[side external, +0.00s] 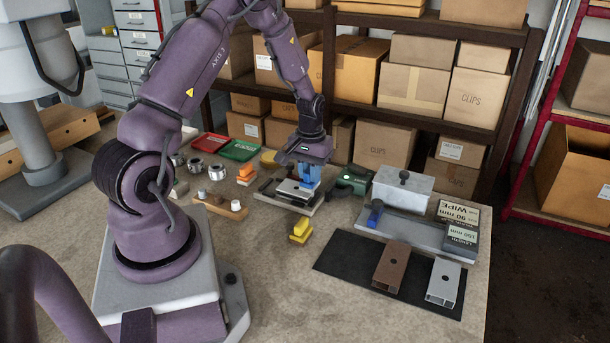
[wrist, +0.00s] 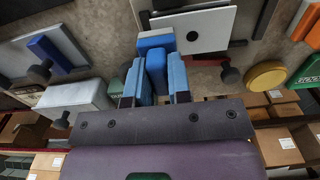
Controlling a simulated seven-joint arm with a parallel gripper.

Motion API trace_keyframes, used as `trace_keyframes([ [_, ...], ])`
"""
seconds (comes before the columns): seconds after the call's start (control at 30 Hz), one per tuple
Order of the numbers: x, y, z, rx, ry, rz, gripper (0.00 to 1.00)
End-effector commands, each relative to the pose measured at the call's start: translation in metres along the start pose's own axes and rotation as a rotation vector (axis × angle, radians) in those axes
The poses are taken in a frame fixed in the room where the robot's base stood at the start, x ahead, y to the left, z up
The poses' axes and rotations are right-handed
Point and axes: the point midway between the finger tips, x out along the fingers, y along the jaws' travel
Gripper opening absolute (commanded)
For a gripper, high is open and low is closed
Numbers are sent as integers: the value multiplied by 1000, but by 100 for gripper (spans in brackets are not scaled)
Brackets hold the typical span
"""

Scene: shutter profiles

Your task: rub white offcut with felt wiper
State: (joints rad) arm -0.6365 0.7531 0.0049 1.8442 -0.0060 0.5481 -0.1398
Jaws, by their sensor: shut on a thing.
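My gripper (wrist: 156,88) is shut on a blue block with a blue handle, which I take as the felt wiper (wrist: 155,42). In the side view, my gripper (side external: 307,172) holds the blue wiper (side external: 309,184) upright at the right part of a flat white plate (side external: 288,189) in a clamp fixture. In the wrist view the wiper is beside the white plate's edge (wrist: 208,28); I cannot tell whether they touch. A white hollow offcut (side external: 443,281) lies on the black mat at the front right, well apart from my gripper.
A brown hollow profile (side external: 392,266) lies beside the white one on the black mat (side external: 345,262). A yellow block (side external: 300,230) stands in front of the fixture. The front of the bench is clear.

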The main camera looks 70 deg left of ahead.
Motion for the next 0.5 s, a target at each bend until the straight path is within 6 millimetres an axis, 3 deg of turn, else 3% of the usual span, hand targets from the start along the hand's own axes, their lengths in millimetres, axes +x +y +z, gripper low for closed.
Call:
trace_keyframes([
  [0.5,-49,0,-1,1,6,1,0],
])
